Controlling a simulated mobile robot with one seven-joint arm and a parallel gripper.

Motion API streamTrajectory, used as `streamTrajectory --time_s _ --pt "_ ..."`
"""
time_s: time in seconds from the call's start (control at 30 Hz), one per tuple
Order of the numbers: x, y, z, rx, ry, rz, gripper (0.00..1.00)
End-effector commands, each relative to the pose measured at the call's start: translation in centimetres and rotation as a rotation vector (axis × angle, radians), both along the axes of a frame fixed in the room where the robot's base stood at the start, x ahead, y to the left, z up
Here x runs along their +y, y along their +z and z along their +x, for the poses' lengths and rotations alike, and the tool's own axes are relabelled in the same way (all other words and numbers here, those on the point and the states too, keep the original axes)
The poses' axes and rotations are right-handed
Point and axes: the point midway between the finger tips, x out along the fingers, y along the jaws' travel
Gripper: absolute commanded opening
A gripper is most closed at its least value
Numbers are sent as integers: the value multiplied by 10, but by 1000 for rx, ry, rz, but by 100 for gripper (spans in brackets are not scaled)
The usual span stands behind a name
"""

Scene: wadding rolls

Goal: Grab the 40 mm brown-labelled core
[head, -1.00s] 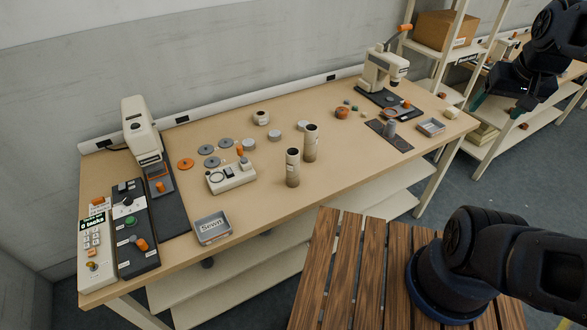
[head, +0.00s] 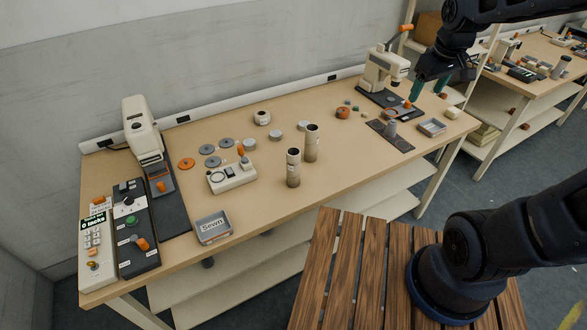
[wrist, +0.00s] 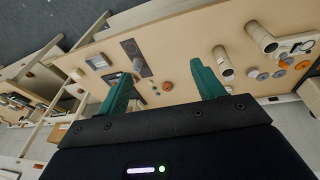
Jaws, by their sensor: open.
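Two tall tube cores stand upright on the table, pale above and brownish below: a front one (head: 293,168) and one behind it to the right (head: 311,143). They also show in the wrist view, as a nearer tube (wrist: 223,62) and a farther one (wrist: 262,38). A short pale core (head: 261,118) stands behind them. Labels are too small to read, so I cannot tell which is the 40 mm brown-labelled core. My gripper (head: 428,88) is open and empty above the table's right end, well right of the tubes. Its green fingers (wrist: 160,72) show apart in the wrist view.
A cream press (head: 383,68) stands at the table's back right, close to my gripper. A dark mat (head: 390,136) and grey tray (head: 431,127) lie nearby. A gauge box (head: 231,176), grey discs and a "Sewn" tray (head: 213,228) lie left.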

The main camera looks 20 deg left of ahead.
Motion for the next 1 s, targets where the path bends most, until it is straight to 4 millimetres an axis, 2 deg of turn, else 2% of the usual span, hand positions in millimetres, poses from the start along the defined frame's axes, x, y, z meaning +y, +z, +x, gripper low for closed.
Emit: streamTrajectory --time_s 0.03,0.2,0.43,0.57,0.8,1.0 --pt "18 -7 5 15 65 -13 68" --pt "75 -29 15 48 271 -55 68" --pt "157 -66 13 90 553 -106 68" --pt "204 -91 3 114 713 -132 68" --pt "284 -141 -32 154 992 -176 68" --pt "322 -170 -57 174 1137 -196 68"
